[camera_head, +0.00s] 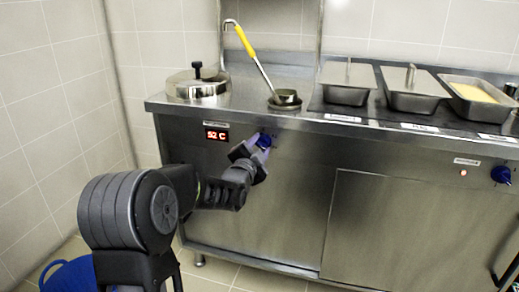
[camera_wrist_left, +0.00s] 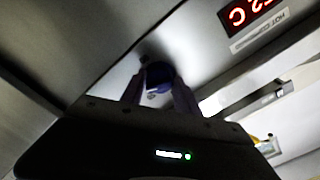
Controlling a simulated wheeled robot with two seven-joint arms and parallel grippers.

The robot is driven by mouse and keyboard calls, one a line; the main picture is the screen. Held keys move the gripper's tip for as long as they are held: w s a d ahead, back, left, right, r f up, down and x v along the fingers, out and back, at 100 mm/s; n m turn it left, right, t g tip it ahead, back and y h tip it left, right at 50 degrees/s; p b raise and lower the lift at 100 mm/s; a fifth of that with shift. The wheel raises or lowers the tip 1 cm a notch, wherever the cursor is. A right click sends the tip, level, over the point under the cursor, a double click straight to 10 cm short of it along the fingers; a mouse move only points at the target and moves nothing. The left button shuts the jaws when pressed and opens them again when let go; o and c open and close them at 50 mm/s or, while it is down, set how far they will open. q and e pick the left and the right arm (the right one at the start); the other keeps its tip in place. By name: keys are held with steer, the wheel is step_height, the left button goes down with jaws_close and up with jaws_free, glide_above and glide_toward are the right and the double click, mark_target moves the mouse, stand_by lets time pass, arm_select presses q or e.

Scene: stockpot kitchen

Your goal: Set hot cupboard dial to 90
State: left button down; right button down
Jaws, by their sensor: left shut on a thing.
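The blue hot cupboard dial (camera_head: 264,141) is on the front panel of the steel counter, just right of a red lit display (camera_head: 217,135). The display shows two digits and a C; the last digit looks like 2, the first is hard to read. My left gripper (camera_head: 257,147) is shut on the dial. In the left wrist view the dial (camera_wrist_left: 159,74) sits between the two fingers, and part of the display (camera_wrist_left: 248,14) shows above a label. The dial's marks are hidden or too small to read. My right gripper is not in view.
A lidded steel pot (camera_head: 197,86) and a yellow-handled ladle (camera_head: 262,65) stand on the counter (camera_head: 240,108) above the dial. Several steel food pans line the right of the counter. Another blue dial (camera_head: 501,174) is at far right. A blue basket (camera_head: 70,275) is on the floor.

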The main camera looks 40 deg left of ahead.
arm_select(q)
steer(key=m, duration=0.3)
steer(key=shift+m, duration=0.4)
steer(key=m, duration=0.2)
steer(key=shift+m, duration=0.3)
steer(key=m, duration=0.3)
steer(key=shift+r+m+p, duration=0.1)
steer(key=shift+m+p, duration=0.55)
steer(key=shift+m, duration=1.35)
steer(key=c, duration=0.9)
jaws_free()
steer(key=shift+s, duration=0.1)
